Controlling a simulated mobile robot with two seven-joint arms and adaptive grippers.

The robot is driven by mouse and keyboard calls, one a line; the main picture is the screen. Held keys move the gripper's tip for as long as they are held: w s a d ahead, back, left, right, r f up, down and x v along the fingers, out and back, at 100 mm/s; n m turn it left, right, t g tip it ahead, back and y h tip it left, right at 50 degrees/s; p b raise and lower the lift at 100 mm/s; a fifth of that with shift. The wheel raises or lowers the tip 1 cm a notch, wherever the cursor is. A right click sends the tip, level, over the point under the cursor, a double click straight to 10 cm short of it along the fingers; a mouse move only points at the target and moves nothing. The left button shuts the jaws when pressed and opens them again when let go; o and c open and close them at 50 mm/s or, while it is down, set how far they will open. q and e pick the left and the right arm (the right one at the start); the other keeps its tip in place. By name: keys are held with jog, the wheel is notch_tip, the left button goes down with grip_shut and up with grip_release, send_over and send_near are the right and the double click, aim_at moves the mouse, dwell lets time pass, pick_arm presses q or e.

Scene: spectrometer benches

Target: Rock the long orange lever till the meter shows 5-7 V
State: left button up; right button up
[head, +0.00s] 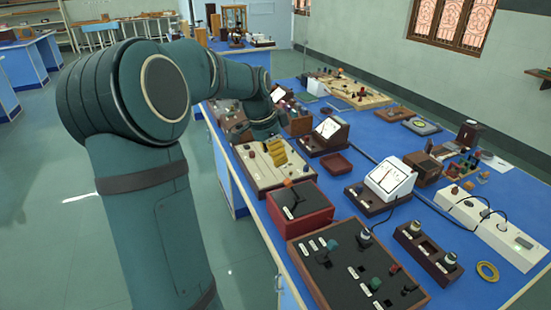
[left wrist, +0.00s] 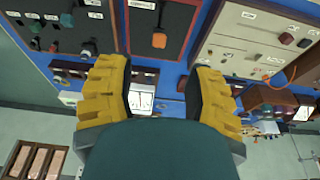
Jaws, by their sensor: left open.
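The lever has an orange knob (head: 288,183) and rises from a red box with a black top (head: 313,209). In the left wrist view the orange knob (left wrist: 159,40) shows just beyond the gap between my fingers. My left gripper (head: 272,154) has yellow fingers and hangs above the bench behind the lever, apart from it. It is open and empty, with both fingers (left wrist: 161,72) spread wide. A white-faced meter (head: 388,178) stands on a dark base right of the red box. Its reading is too small to tell. My right gripper is not in view.
A black panel with knobs and plugs (head: 350,270) lies in front of the red box. A pale terminal board (head: 255,165) is behind it, under my gripper. A second meter (head: 327,130), a small red tray (head: 336,164) and a white power strip (head: 490,225) stand nearby.

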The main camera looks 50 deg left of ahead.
pick_arm(q)
jog(key=shift+w, duration=0.1)
jog(key=c, duration=0.4)
jog(key=shift+w+d+r+p, duration=0.1)
jog(key=shift+w+r+p, duration=0.05)
jog(key=shift+w+p, duration=0.25)
jog(key=c, duration=0.5)
jog(key=w+d+g+p, duration=0.1)
jog(key=w+p, duration=0.1)
jog(key=w, duration=0.1)
jog(key=w+d+r+g+p, duration=0.1)
jog(key=w+g+p, duration=0.1)
jog(key=w, duration=0.2)
jog(key=w+d+r+g+y+p, duration=0.1)
jog(key=w+p, duration=0.2)
jog(key=shift+w+d+g, duration=0.3)
jog(key=shift+w+d, duration=0.05)
grip_shut()
jog(key=b, duration=0.2)
send_over(293, 190)
jog(key=w, duration=0.2)
jog(key=shift+f, duration=6.05)
jog(key=shift+s+d, duration=0.25)
jog(key=shift+d, duration=0.15)
jog(key=shift+s, duration=0.1)
